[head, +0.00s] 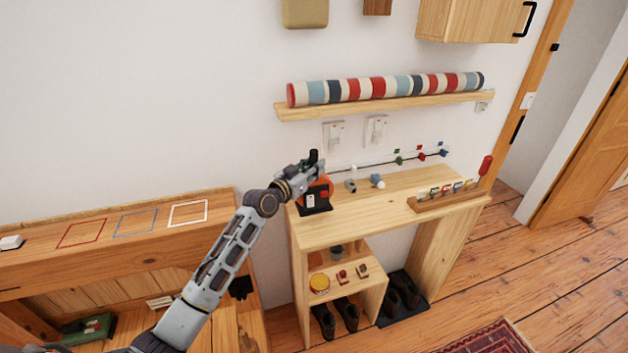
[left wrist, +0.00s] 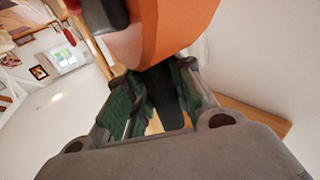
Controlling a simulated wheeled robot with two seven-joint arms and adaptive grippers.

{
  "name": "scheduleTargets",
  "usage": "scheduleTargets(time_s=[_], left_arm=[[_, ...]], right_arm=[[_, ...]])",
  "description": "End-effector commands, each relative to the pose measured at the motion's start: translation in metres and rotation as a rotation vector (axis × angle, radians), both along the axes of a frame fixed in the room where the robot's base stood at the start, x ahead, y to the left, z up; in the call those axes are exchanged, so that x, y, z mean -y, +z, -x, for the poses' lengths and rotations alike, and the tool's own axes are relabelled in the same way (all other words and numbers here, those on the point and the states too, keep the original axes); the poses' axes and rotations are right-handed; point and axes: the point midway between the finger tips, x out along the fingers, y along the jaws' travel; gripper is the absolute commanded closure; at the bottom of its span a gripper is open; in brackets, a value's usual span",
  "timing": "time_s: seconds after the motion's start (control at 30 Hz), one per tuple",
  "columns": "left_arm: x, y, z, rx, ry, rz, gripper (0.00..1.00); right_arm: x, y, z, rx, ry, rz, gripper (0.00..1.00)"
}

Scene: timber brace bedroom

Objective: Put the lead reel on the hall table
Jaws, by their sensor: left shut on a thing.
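The lead reel (head: 325,188) is orange with a black base and a black upright grip. My left gripper (head: 313,168) is shut on its upper part. The reel is upright at the left end of the hall table (head: 385,205), a pale wooden table against the wall. I cannot tell whether its base touches the top. In the left wrist view the orange reel (left wrist: 180,25) fills the top, and the green-padded fingers of the left gripper (left wrist: 158,105) close on a dark part. My right gripper is not in view.
A wall shelf with a striped roll (head: 385,87) hangs above. Shoes (head: 400,291) are below. The tabletop between reel and rack is clear. A wooden bench (head: 110,255) is at left.

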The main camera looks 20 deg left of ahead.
Motion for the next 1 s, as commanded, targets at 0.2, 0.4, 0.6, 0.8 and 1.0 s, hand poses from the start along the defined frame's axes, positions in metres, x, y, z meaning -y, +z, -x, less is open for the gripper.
scheduleTargets(time_s=[0.2, 0.4, 0.6, 0.8, 1.0], left_arm=[[-0.001, -0.02, 0.0, 0.002, 0.001, 0.001, 1.0], [0.0, -0.04, 0.0, 0.003, 0.0, 0.001, 1.0], [0.0, -0.044, 0.0, 0.004, 0.001, 0.003, 1.0], [0.0, -0.044, 0.0, 0.005, 0.001, 0.002, 1.0], [0.0, -0.049, 0.0, -0.001, 0.0, 0.0, 0.74]], right_arm=[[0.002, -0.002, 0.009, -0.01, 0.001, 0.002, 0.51], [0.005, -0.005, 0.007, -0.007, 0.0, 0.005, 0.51], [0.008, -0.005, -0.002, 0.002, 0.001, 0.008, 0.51], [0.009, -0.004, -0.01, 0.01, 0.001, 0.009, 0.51], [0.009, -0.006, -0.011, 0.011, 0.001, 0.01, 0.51]])
